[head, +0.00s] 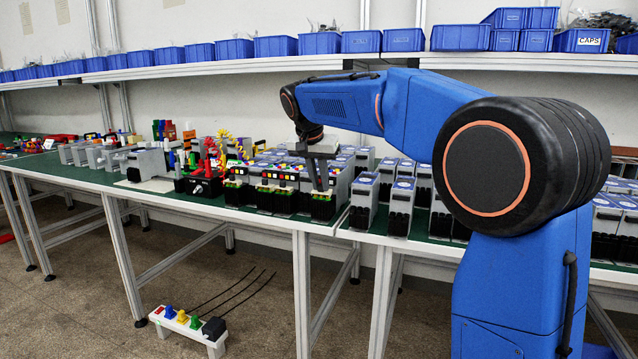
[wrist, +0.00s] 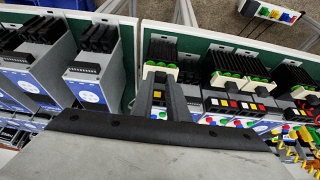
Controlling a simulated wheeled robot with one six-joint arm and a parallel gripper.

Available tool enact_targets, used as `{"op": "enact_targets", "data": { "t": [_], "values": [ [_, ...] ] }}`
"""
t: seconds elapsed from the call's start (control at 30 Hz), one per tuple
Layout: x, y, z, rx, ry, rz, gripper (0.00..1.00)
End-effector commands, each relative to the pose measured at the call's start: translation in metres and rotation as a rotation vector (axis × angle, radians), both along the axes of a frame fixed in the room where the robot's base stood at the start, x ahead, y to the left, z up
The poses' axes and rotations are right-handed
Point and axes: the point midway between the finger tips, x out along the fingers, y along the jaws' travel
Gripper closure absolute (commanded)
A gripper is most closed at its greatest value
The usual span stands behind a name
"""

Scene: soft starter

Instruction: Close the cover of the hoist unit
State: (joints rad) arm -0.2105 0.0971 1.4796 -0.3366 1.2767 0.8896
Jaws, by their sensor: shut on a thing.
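The unit under my gripper, which I take for the hoist unit, stands at the right end of a row on the near table. Its black terminal block (head: 322,207) faces the table's front edge in the head view. In the wrist view its black finned end (wrist: 162,50) and a cream strip with green dots lie just beyond my fingertips. My gripper (head: 319,172) points down onto the unit; in the wrist view its fingers (wrist: 160,82) straddle a narrow dark part with red and yellow marks. I cannot tell whether this part is the cover, nor the cover's angle.
Similar units (head: 275,198) stand close on the left. Grey units with blue labels (head: 364,195) stand on the table to the right, across a gap. Blue bins (head: 318,43) line the shelf above. A white socket strip (head: 188,330) lies on the floor.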

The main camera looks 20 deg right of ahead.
Motion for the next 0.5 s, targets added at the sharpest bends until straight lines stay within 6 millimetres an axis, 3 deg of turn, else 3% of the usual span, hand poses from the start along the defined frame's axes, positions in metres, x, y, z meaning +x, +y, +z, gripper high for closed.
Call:
{"op": "enact_targets", "data": {
  "t": [0.5],
  "values": [
    [0.0118,-0.0081,-0.0022,0.188,0.257,0.000,1.00]
  ]
}}
